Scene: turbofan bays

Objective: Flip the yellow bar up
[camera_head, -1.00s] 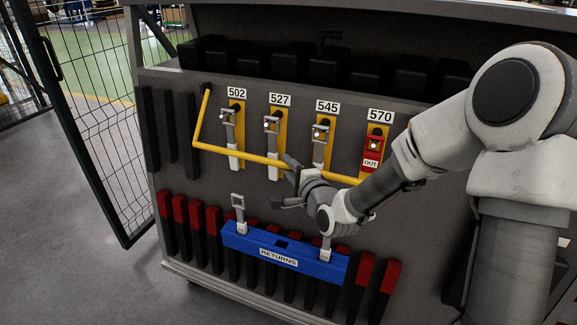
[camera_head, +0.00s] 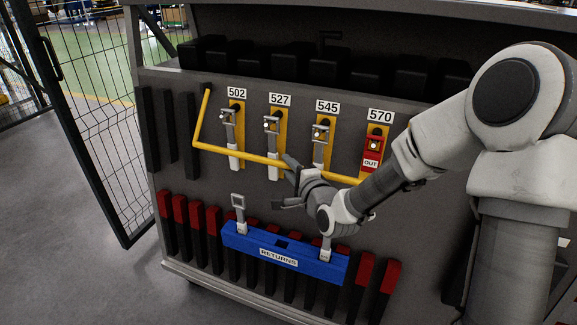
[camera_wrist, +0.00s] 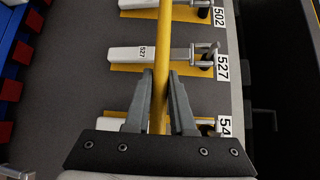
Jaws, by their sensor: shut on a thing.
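The yellow bar (camera_head: 240,155) hangs low across the front of the grey panel, crossing in front of the hanging tags. Its left arm rises to a dark pivot near the panel's top left. My gripper (camera_head: 290,168) is at the bar between tags 527 and 545, coming from the lower right. In the wrist view the bar (camera_wrist: 166,50) runs between the two fingers of my gripper (camera_wrist: 162,88), which are closed around it. The bar's right end is partly hidden behind my arm.
Grey tags hang on yellow plates labelled 502 (camera_head: 237,93), 527 and 545. Plate 570 (camera_head: 380,115) bears a red OUT tag (camera_head: 371,163). A blue RETURNS tray (camera_head: 240,245) with two grey tags sits below. A black mesh fence (camera_head: 95,120) stands at left.

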